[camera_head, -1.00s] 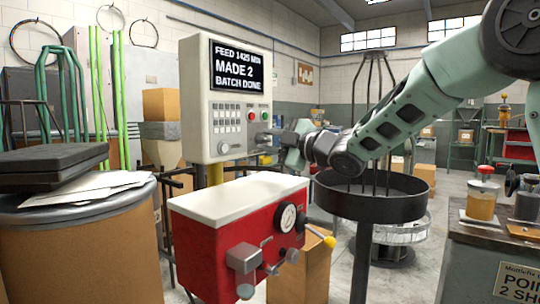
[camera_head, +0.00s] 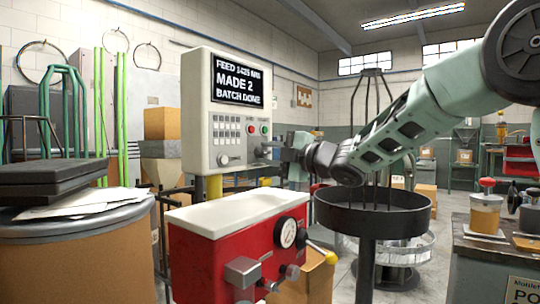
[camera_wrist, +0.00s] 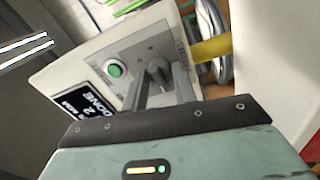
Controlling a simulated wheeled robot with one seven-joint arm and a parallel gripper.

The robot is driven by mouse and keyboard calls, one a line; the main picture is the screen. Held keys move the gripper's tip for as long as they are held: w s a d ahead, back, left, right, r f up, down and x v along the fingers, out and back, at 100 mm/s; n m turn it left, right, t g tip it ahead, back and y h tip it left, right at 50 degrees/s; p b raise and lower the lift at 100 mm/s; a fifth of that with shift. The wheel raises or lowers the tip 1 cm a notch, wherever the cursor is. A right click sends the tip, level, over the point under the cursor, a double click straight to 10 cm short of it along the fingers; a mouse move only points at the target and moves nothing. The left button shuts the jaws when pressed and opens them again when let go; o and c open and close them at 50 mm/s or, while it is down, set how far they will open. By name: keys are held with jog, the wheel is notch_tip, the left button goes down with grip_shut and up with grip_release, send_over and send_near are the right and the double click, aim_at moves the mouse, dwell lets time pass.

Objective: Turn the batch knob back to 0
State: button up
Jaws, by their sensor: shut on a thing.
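The white control panel (camera_head: 200,125) stands left of centre. Its screen (camera_head: 238,83) reads a feed line, "MADE 2" and "BATCH DONE". My gripper (camera_head: 268,150) reaches in from the right at the panel's lower right, below the small green and red buttons. In the wrist view, my gripper (camera_wrist: 161,76) has its two fingers on either side of a small grey knob (camera_wrist: 157,70) on the panel face, shut on it. The green button (camera_wrist: 115,70) is beside it. The knob's pointer and scale cannot be read. In the head view my gripper hides this knob.
Another knob (camera_head: 223,160) is at the panel's lower left. A red machine with a white top (camera_head: 235,210) and gauge stands in front and below. A dark round tray on a post (camera_head: 372,221) stands under my arm. A large drum (camera_head: 75,250) is at left.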

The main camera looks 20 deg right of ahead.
jog(key=o, duration=1)
jog(key=p+v, duration=0.1)
jog(key=v, duration=1.6)
jog(key=shift+s+d+f+p, duration=0.1)
jog(key=shift+s+p, duration=0.1)
jog(key=shift+p, duration=0.2)
